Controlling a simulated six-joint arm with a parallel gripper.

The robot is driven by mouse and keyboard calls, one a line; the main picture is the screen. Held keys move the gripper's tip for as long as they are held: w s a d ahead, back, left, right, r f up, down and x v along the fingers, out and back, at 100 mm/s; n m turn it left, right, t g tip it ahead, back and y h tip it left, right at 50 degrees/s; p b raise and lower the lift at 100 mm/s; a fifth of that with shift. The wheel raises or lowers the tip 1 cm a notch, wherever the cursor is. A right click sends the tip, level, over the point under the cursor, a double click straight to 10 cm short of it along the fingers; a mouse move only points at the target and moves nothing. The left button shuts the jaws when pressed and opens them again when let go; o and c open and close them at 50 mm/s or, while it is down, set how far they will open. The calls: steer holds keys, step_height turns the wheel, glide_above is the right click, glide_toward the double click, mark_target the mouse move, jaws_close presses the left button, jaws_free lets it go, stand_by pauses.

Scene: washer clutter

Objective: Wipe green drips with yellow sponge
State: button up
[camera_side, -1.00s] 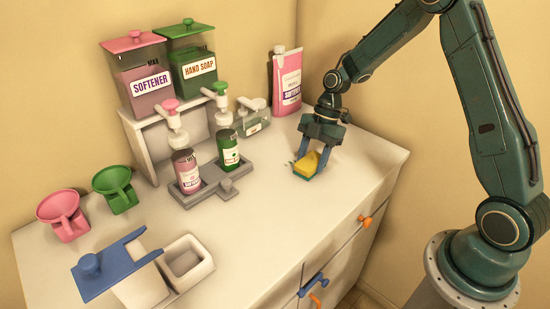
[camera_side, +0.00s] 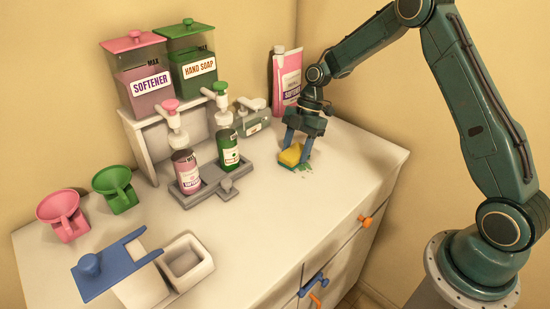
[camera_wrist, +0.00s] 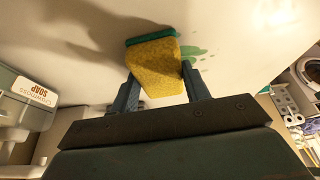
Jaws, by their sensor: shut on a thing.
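The yellow sponge (camera_side: 290,155) with a green scouring side is held between the fingers of my gripper (camera_side: 297,146), low at the countertop. In the wrist view the sponge (camera_wrist: 156,70) sits tilted between the two fingers of my gripper (camera_wrist: 160,92), its green layer along the far edge. Green drips (camera_side: 304,167) show on the counter just right of the sponge. In the wrist view the green drips (camera_wrist: 194,54) lie just beyond the right finger. Part of the drips may be hidden under the sponge.
A pink softener pouch (camera_side: 288,80) stands behind my gripper. A small soap dispenser (camera_side: 252,118) and a grey tray (camera_side: 226,187) with a pink bottle (camera_side: 187,172) and a green bottle (camera_side: 228,149) are to the left. The counter's front right (camera_side: 340,185) is clear.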

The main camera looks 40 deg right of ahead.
steer(key=shift+s, duration=3.5)
steer(key=shift+w+a, duration=0.2)
steer(key=shift+w, duration=3.75)
steer(key=shift+s, duration=4)
step_height(320, 180, up, 8)
steer(key=shift+w+r, duration=0.1)
